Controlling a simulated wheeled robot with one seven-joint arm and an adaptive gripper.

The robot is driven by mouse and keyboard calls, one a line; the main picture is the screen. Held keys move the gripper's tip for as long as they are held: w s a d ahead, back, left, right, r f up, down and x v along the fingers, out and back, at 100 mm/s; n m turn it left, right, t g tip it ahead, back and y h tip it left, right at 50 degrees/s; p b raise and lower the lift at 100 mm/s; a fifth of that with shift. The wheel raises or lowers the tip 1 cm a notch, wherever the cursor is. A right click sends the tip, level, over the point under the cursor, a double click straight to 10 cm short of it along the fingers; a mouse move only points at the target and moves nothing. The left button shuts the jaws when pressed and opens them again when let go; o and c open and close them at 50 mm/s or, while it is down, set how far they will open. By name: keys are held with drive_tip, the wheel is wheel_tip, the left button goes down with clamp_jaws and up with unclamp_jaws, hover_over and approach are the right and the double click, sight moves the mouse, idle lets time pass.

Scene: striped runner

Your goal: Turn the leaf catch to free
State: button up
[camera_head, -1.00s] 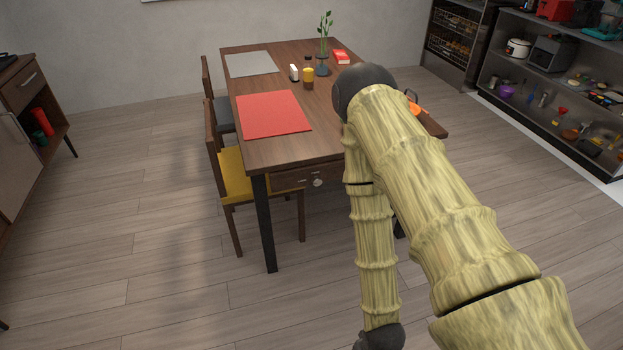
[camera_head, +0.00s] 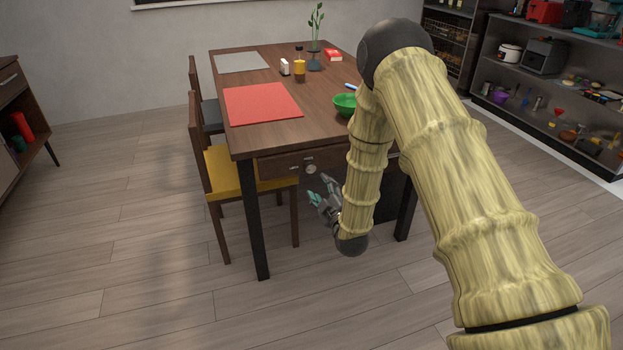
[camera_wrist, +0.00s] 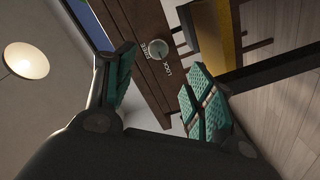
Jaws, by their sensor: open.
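The leaf catch is a round grey knob (camera_head: 310,168) on the front apron of the wooden table (camera_head: 262,145). In the wrist view the knob (camera_wrist: 157,48) stands out on the brown apron, with small white lettering beside it that seems to read FREE and LOCK. I cannot tell which word the knob points to. My gripper (camera_head: 321,190) is low in front of the apron, just below and right of the knob. In the wrist view my gripper (camera_wrist: 160,88) has its teal-padded fingers spread apart, empty, with the knob beyond them, not touched.
A chair with a yellow seat (camera_head: 228,172) stands left of the knob, close to the table's black front leg (camera_head: 254,225). A red mat (camera_head: 262,103) and a green bowl (camera_head: 344,103) are on the tabletop. The floor in front is clear.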

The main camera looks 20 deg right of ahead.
sight(311, 170)
drive_tip(key=w, duration=1.1)
drive_tip(key=shift+a+r+b, duration=0.1)
drive_tip(key=shift+a+b, duration=0.05)
drive_tip(key=shift+b, duration=0.15)
drive_tip(key=c, duration=1)
